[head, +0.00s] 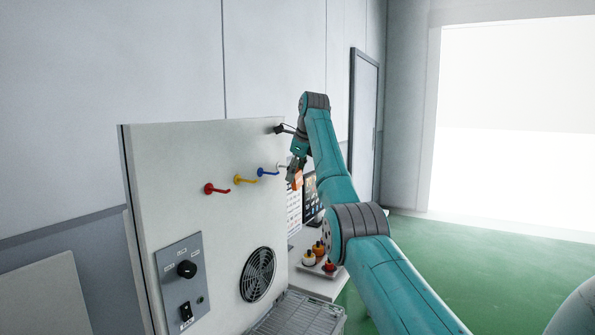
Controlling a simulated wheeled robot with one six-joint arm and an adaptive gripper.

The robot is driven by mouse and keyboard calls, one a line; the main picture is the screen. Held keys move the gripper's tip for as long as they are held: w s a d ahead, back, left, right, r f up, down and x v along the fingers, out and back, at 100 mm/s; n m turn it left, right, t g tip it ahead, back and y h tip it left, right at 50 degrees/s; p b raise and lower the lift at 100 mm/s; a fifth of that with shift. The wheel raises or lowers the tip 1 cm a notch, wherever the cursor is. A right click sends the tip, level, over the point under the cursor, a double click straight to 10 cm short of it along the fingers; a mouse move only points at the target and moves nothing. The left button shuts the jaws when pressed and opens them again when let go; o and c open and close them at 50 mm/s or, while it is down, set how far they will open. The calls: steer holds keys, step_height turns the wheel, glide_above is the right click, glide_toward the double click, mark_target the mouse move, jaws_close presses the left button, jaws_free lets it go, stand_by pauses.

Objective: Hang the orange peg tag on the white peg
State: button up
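The orange peg tag (297,180) hangs at the fingertips of my gripper (293,171), which appears shut on it. The gripper is at the right edge of the light grey panel, close to the white peg (281,166). The white peg is the rightmost in the row and only a small part of it shows beside the gripper. From this angle I cannot tell whether the tag touches the peg.
Red (216,189), yellow (244,180) and blue (267,172) pegs stick out of the panel (165,160) to the left. Below are a control box (180,285), a fan grille (258,274) and a wire rack (298,315). A table (318,284) with small pots stands behind.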

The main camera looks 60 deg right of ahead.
steer(key=shift+o, duration=1.4)
steer(key=shift+w+a, duration=0.55)
steer(key=shift+w, duration=0.3)
steer(key=s+d+v, duration=0.1)
steer(key=v, duration=0.7)
steer(key=shift+s+f, duration=0.2)
